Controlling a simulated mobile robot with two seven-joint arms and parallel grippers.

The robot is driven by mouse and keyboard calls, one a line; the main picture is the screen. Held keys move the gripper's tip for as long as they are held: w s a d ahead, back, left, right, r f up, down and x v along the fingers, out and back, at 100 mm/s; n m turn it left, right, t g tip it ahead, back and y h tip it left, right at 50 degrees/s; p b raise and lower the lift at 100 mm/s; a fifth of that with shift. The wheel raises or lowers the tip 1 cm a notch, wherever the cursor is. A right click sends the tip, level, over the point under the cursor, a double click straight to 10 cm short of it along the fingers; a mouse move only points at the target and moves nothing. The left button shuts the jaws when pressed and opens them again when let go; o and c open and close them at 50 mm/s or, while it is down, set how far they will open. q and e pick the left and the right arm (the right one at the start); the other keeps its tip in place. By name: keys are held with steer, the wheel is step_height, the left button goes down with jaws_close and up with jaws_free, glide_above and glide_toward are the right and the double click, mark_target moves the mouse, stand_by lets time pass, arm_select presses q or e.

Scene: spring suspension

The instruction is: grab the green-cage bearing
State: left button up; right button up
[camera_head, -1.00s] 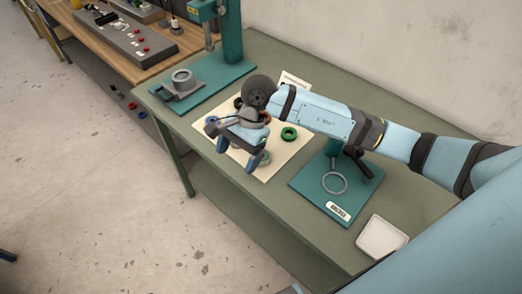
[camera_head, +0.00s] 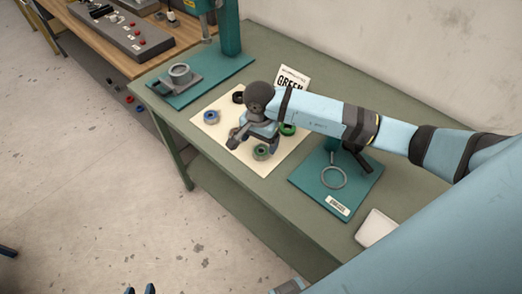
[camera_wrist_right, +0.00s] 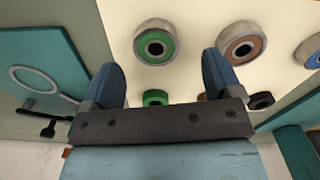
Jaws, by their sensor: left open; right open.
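The green-cage bearing (camera_wrist_right: 156,44) has a grey outer ring, a green cage and a dark bore. In the right wrist view it lies ahead of and between the fingertips of my right gripper (camera_wrist_right: 164,70), apart from both. In the head view this bearing (camera_head: 261,153) lies near the card's front edge, partly hidden by my right gripper. The right gripper is open and empty above the card (camera_head: 280,160). My left gripper (camera_head: 140,290) is open and empty; only its blue fingertips show at the bottom edge of the head view.
A brown-cage bearing (camera_wrist_right: 243,45) and a blue one (camera_wrist_right: 314,50) lie in the same row. A plain green ring (camera_head: 288,129) and a black one (camera_head: 238,97) lie behind. A teal plate (camera_head: 315,188) with a ring stands to the right; a "GREEN" sign (camera_head: 293,78) stands at the back.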

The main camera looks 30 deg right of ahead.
mark_target(261, 150)
steer(key=f, duration=0.4)
steer(key=shift+s+d+p, duration=0.15)
steer(key=shift+s+p, duration=0.05)
steer(key=shift+p, duration=0.15)
steer(key=c, duration=1.1)
steer(key=shift+r, duration=0.1)
